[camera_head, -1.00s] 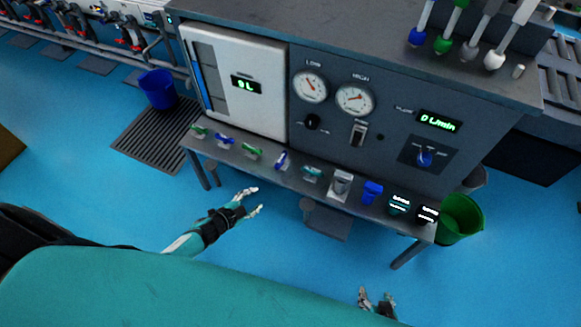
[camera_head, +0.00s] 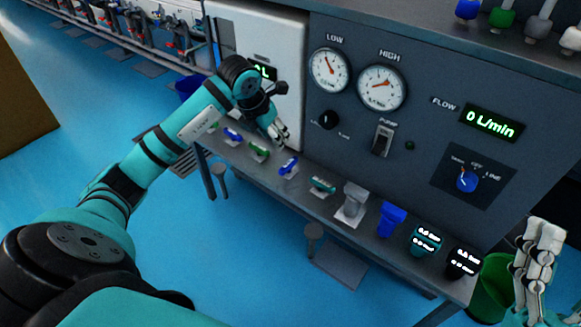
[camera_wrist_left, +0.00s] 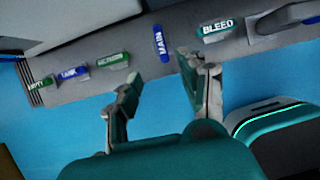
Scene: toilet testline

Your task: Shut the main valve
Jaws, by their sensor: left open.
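The main valve is a blue handle marked MAIN (camera_wrist_left: 161,43), on the grey ledge of the test bench. It is turned crosswise to the ledge, while the neighbouring handles lie along it. In the head view this blue main handle (camera_head: 289,166) sits between a green and a teal handle. My left gripper (camera_head: 279,134) is above the ledge, just behind and left of it. In the left wrist view the open, empty left gripper (camera_wrist_left: 165,77) has its fingers apart, with the main handle beyond the gap. My right gripper (camera_head: 540,260) is at the lower right, away from the valves.
The teal BLEED handle (camera_wrist_left: 218,28) is close on the right. Green (camera_head: 259,150) and blue TANK (camera_head: 233,136) handles are on the left. The panel with gauges (camera_head: 381,88) rises behind the ledge. A green bucket (camera_head: 493,285) stands at the lower right.

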